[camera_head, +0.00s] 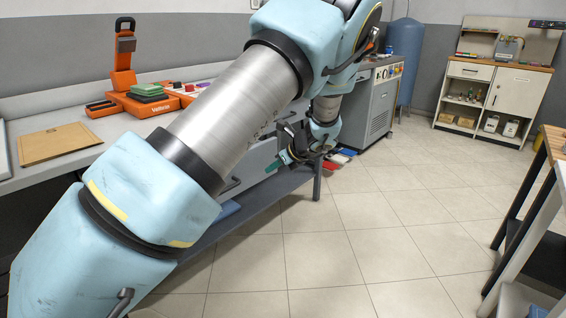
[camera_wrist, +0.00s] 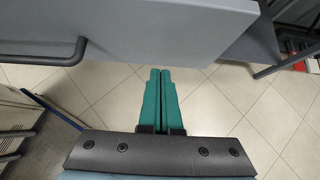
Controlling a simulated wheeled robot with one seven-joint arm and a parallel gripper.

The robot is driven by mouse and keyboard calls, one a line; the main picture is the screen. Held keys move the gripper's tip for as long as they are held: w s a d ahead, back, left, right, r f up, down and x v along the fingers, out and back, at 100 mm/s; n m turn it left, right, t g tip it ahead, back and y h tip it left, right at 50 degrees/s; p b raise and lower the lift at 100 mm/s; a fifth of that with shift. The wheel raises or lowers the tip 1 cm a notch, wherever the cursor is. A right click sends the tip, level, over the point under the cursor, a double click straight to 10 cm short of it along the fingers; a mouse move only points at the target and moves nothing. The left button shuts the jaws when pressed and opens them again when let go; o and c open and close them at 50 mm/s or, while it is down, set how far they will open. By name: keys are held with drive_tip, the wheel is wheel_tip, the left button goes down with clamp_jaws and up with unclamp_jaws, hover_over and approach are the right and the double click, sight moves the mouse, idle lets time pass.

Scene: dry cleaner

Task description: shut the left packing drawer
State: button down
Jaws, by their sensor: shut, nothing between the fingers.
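My gripper (camera_head: 271,167) has green fingers and is out past the front of the long grey bench, near its far end. In the wrist view the two green fingers (camera_wrist: 160,72) lie side by side, shut and empty. Their tips are close to the lower edge of a grey drawer front (camera_wrist: 150,30); I cannot tell whether they touch it. That front has a dark bar handle (camera_wrist: 45,58) on its left. In the head view a grey drawer front (camera_head: 255,163) shows partly behind my arm, with a dark handle (camera_head: 230,187). My arm hides much of the bench front, so how far the drawer stands out is unclear.
The bench top holds an orange scale (camera_head: 150,103) and a brown envelope (camera_head: 52,144). A grey machine (camera_head: 372,105) stands beyond the bench. A dark-legged table (camera_head: 545,185) stands at right. The tiled floor (camera_head: 400,240) between is clear.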

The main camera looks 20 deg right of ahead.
drive_tip(key=shift+w+a+r, duration=0.1)
drive_tip(key=shift+w+a, duration=0.25)
drive_tip(key=shift+w, duration=0.35)
drive_tip(key=shift+w+a, duration=0.35)
drive_tip(key=shift+w, duration=0.3)
drive_tip(key=shift+w, duration=0.15)
